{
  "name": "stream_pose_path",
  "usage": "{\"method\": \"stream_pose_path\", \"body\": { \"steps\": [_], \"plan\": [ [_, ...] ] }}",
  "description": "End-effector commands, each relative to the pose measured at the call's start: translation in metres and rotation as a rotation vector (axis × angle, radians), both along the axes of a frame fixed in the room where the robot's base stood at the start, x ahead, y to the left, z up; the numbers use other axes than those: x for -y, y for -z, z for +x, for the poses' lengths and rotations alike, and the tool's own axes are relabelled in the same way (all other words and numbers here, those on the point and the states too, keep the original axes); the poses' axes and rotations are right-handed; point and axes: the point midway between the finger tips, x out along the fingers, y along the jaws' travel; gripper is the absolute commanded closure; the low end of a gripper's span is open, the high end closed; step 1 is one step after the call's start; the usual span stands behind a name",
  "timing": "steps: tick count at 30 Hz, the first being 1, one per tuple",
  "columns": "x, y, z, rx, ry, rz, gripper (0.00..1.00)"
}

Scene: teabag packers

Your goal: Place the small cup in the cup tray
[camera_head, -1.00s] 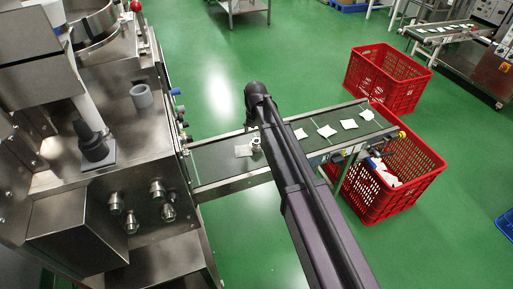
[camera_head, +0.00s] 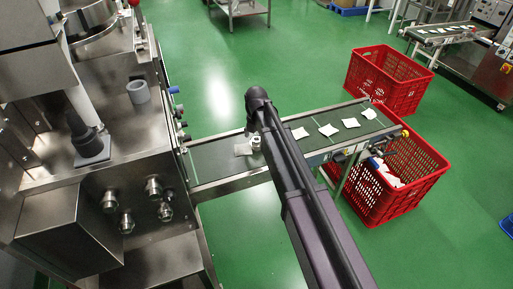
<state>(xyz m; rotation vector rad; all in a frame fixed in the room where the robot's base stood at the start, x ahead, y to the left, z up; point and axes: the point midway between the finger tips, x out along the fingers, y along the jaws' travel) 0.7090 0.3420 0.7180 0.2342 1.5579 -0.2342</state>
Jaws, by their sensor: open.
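A small grey cup (camera_head: 138,92), open at the top, stands upright on the steel top of the machine (camera_head: 120,130) at the left. It stands apart from the dark cone-shaped part. I cannot make out for sure which thing is the cup tray. My arm crosses the middle of the view from the bottom right up to a dark rounded joint. My gripper is not clearly seen; the arm hides what lies behind it. A small pale-grey piece shows beside the arm over the belt, too small to name.
A conveyor belt (camera_head: 215,157) with several white teabags runs right from the machine. Two red crates (camera_head: 386,78) stand on the green floor at the right. A dark cone-shaped part (camera_head: 88,140) on a grey square base stands near the cup. Round metal knobs (camera_head: 153,187) stick out in front.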

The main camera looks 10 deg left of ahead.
Motion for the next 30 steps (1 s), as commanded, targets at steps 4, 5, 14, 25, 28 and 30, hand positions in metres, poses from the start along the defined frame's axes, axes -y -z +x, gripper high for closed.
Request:
{"method": "stream_pose_path", "body": {
  "steps": [4,5,14,25,28,30],
  "plan": [
    [0.0000,0.0126,-0.0001,0.000,0.000,0.000,0.04],
    [0.0000,0.0137,-0.0001,0.000,0.000,0.000,0.04],
    [-0.0001,0.0156,-0.0001,0.000,0.000,0.000,0.04],
    [-0.0001,0.0155,-0.0001,0.000,0.000,0.000,0.04],
    [-0.0001,0.0155,-0.0001,0.000,0.000,0.000,0.16],
    [-0.0001,0.0156,-0.0001,0.000,0.000,0.000,0.36]
  ]
}}
